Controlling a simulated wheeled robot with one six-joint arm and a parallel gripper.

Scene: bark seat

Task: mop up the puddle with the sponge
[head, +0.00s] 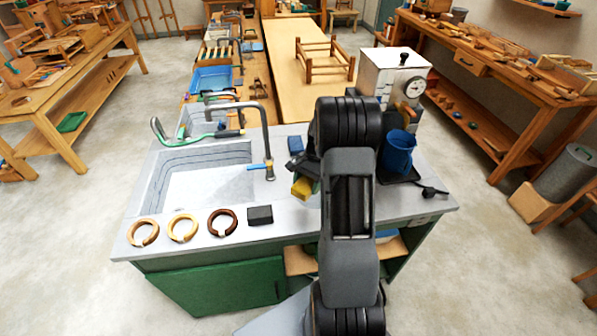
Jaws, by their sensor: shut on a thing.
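A yellow sponge (301,188) with a greenish side shows just left of my arm, over the grey counter right of the sink. My gripper (303,174) is shut on the sponge; my arm hides part of both. I cannot tell whether the sponge touches the counter. No puddle can be made out; my arm covers part of the counter.
The sink (200,185) with its tall tap (266,140) lies left of my gripper. A small blue block (295,145) lies behind the sponge. A blue jug (398,150) stands at right. Three rings and a dark block (260,215) line the front edge.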

